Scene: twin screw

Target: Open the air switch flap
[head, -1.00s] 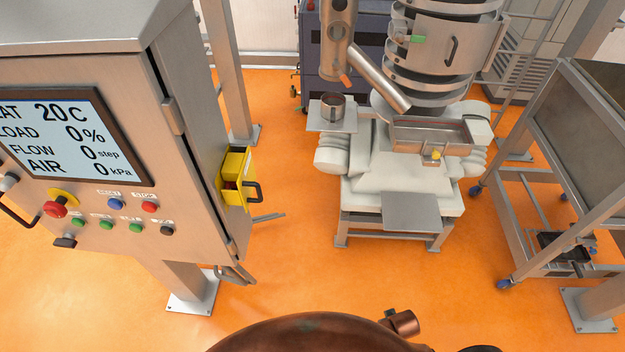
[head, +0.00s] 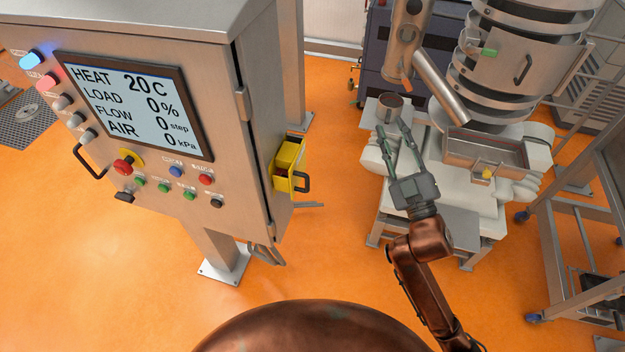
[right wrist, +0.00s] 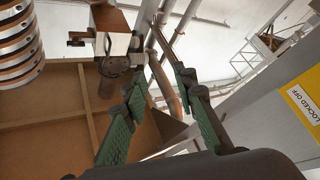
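A yellow box with a flap (head: 288,158) sits on the right side wall of the grey control cabinet (head: 258,130) in the head view. A dark handle (head: 302,182) sticks out from it. Whether the flap is open is hard to tell. My right gripper (head: 393,126) is open and empty, well to the right of the box, pointing up the picture. In the right wrist view its two green-padded fingers (right wrist: 160,73) stand apart with nothing between them. A yellow "LOCKED OFF" label (right wrist: 304,103) shows at the right edge of that view. My left gripper is not in view.
The cabinet front carries a screen (head: 135,100), several buttons and a red knob (head: 123,166). A white machine with a metal tray (head: 490,155) and a small cup (head: 390,106) stands behind my right gripper. Open orange floor (head: 330,245) lies between box and gripper.

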